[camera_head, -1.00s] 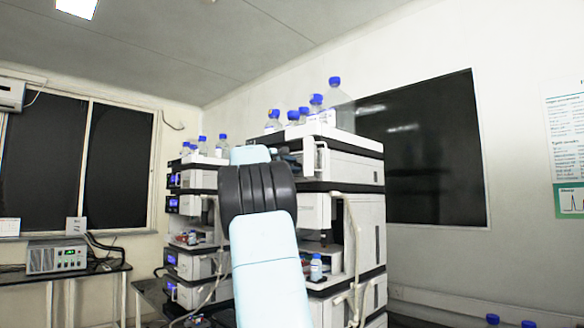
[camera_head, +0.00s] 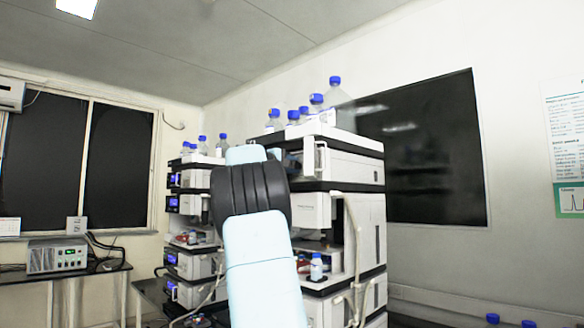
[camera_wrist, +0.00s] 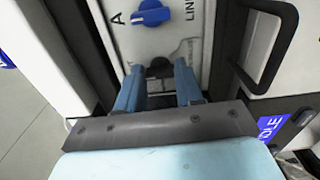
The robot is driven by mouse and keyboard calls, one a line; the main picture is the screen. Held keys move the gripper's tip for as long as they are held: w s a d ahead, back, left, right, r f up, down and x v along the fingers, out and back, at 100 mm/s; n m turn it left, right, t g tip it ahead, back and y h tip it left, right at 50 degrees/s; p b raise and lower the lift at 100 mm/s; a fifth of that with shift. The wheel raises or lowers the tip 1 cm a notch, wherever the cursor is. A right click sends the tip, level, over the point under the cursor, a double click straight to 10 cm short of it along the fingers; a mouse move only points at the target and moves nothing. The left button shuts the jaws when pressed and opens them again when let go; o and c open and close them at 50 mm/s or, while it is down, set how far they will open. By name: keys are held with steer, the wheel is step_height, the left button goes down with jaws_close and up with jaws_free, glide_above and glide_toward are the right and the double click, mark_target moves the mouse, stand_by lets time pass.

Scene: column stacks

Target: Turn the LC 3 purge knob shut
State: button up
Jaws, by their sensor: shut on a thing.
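In the wrist view, my gripper (camera_wrist: 159,70) has its two light-blue fingers on either side of a small dark knob (camera_wrist: 159,67) on the pale front panel (camera_wrist: 195,22). The fingers are shut on it; much of it lies in shadow between the fingertips. Above it, clear of the fingers, a blue knob (camera_wrist: 150,13) sits beside a letter "A" and partly seen "LINE" lettering. I see no label naming LC 3. In the head view my own arm hides the gripper and the knob.
A dark handle (camera_wrist: 283,45) stands out to the right of the fingers. In the head view, the right instrument stack (camera_head: 350,165) carries blue-capped bottles (camera_head: 317,104). A second stack (camera_head: 178,206) stands to the left. A bench with a box (camera_head: 57,258) is farther left.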

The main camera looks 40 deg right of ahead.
steer(key=shift+f+m, duration=0.3)
steer(key=shift+f, duration=0.05)
steer(key=o, duration=1)
steer(key=shift+r, duration=0.2)
steer(key=shift+o, duration=0.2)
steer(key=s+a, duration=0.1)
steer(key=a, duration=1.2)
steer(key=shift+a, duration=0.3)
steer(key=shift+f, duration=0.1)
